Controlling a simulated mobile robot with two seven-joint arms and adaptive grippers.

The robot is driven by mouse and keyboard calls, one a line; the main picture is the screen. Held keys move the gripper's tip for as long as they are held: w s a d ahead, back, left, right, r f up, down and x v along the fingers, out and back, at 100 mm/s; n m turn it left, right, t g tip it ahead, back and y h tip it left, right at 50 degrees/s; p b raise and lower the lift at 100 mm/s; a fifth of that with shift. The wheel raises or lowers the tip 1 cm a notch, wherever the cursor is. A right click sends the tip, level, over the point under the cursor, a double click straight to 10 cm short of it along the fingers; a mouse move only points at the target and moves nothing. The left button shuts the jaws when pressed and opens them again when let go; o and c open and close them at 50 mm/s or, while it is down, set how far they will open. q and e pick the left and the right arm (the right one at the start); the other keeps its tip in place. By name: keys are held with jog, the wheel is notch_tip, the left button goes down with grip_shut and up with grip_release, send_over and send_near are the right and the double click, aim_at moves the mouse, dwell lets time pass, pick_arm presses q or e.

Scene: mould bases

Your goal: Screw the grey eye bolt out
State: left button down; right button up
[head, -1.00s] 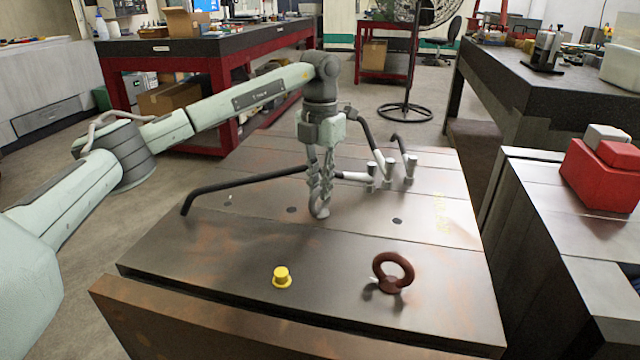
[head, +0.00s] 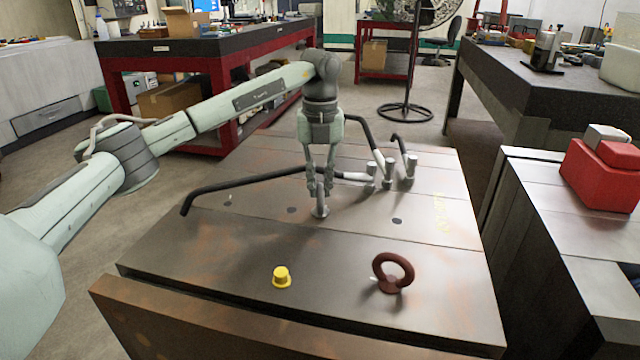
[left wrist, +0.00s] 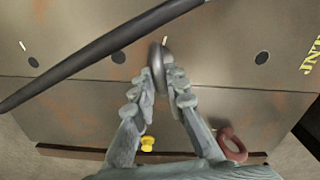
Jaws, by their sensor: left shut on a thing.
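The grey eye bolt (head: 320,209) stands upright in the top of the steel mould base (head: 220,240), its ring seen nearly edge-on. My left gripper (head: 320,186) points straight down from above and is shut on the ring. In the left wrist view the grey ring (left wrist: 158,62) sits between the fingertips (left wrist: 164,76). The fingers hide part of the ring in the head view. Whether the bolt's shoulder touches the plate cannot be told. My right gripper is not in view.
A brown eye bolt (head: 393,273) and a yellow plug (head: 281,277) stand nearer on the plate. A long black bar (head: 240,182) passes left of the gripper, and silver fittings (head: 388,170) stand behind right. A red box (head: 603,172) is at the right.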

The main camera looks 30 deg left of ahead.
pick_arm(q)
jog(key=shift+r, duration=2.9)
jog(key=shift+d+r, duration=0.1)
